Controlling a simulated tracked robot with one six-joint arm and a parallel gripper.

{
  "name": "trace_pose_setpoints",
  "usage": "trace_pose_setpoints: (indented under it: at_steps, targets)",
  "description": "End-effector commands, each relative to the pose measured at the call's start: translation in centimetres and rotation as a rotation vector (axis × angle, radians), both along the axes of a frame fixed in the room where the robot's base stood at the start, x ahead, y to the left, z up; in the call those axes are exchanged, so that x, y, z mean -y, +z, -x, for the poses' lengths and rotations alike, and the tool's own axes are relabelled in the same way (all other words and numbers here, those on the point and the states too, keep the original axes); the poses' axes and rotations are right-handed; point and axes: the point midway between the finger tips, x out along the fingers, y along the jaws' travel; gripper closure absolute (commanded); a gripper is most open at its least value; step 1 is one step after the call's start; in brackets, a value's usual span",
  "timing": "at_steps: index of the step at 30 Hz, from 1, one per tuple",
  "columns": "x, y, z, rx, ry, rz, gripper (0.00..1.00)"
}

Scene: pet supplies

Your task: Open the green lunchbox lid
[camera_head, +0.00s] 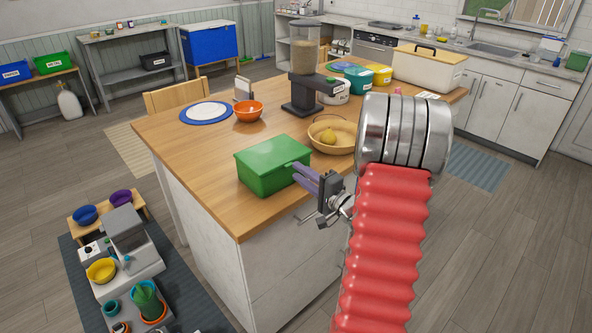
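The green lunchbox (265,178) sits on the near part of the wooden island counter, close to its front edge. Its lid (272,153) lies flat on top and looks closed. A small green tab sticks out on the lunchbox's right side. My gripper (302,172) is at that right side, its purple fingers pointing left toward the tab. The fingers overlap in this view, so I cannot tell whether they are apart, or whether they touch the tab.
A wooden bowl (318,137) with a yellow fruit is behind my gripper. An orange bowl (248,111), a blue-rimmed plate (207,113) and a food dispenser (305,70) stand farther back. The counter (185,148) left of the lunchbox is clear.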

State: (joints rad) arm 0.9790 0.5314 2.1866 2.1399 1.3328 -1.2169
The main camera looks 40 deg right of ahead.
Motion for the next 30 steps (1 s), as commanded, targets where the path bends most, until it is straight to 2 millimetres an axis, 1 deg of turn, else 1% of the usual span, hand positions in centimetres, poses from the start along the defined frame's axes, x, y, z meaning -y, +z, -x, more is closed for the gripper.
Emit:
trace_pose_setpoints:
  at_steps: [1, 3, 7, 10, 17, 20, 27, 28, 30]
  targets:
    - [-0.1, 0.0, -0.8, 0.001, 0.002, 0.000, 0.76]
    - [0.0, 0.0, -1.7, 0.000, 0.002, 0.001, 0.76]
    - [0.0, 0.0, -2.7, 0.001, 0.001, 0.001, 0.76]
    - [0.0, 0.0, -3.0, 0.001, 0.000, 0.001, 0.76]
    - [0.1, 0.0, -3.0, 0.000, -0.001, 0.000, 0.76]
    - [0.1, 0.0, -3.0, 0.000, -0.001, 0.000, 0.81]
    - [0.1, 0.0, -3.0, 0.000, -0.001, 0.000, 0.98]
    - [0.1, 0.0, -3.0, 0.000, -0.001, 0.000, 1.00]
    - [0.1, 0.0, -3.0, 0.000, -0.001, 0.000, 1.00]
